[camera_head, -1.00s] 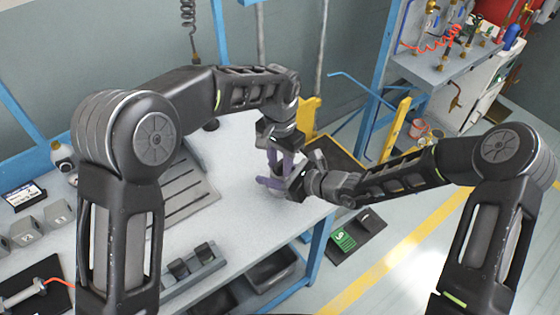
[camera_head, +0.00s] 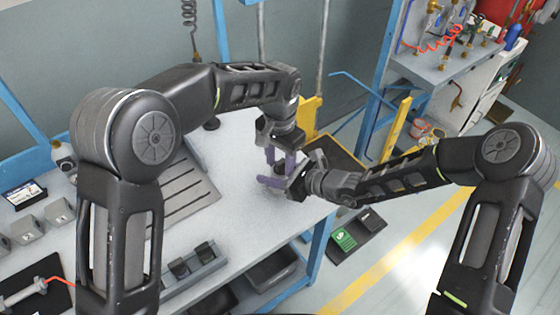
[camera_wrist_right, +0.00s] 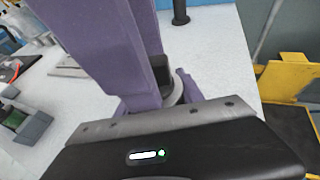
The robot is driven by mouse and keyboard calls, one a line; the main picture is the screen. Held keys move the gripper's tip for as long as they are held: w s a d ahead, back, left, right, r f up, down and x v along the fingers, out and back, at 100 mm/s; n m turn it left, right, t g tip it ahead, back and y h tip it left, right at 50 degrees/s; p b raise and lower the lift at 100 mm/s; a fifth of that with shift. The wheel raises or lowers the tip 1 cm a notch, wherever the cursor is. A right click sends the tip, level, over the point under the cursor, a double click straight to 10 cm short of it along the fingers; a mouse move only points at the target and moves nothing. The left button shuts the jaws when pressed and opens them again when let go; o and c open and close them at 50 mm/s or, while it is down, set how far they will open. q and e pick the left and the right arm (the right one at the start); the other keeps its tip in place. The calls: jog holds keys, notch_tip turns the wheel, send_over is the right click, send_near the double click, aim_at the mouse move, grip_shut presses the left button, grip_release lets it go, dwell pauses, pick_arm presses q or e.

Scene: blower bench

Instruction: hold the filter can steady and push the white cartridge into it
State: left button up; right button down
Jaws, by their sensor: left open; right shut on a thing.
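My left gripper (camera_head: 281,160) reaches down over the bench with its purple fingers apart, just above my right gripper (camera_head: 271,183). The right gripper lies low over the bench top and is shut on a small grey rounded thing, probably the filter can. In the right wrist view the can (camera_wrist_right: 177,91) shows only as a pale curved wall between purple fingers. The left gripper's large purple fingers (camera_wrist_right: 110,45) cover most of it there. I cannot make out the white cartridge; the fingers hide the can's mouth.
The grey bench top (camera_head: 240,230) is clear around the grippers, with its right edge close by. A slotted grey tray (camera_head: 185,190) and a block with dark pieces (camera_head: 193,262) stand to the left. A yellow stand (camera_head: 309,117) is behind.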

pick_arm(q)
notch_tip(320, 180, up, 12)
jog(key=shift+f, duration=0.2)
dwell(0.9)
pick_arm(e)
jog(key=c, duration=0.7)
grip_release()
jog(key=shift+o, duration=0.2)
jog(key=v, duration=1.2)
pick_arm(q)
jog(key=shift+d, duration=0.1)
pick_arm(e)
jog(key=shift+s, duration=0.1)
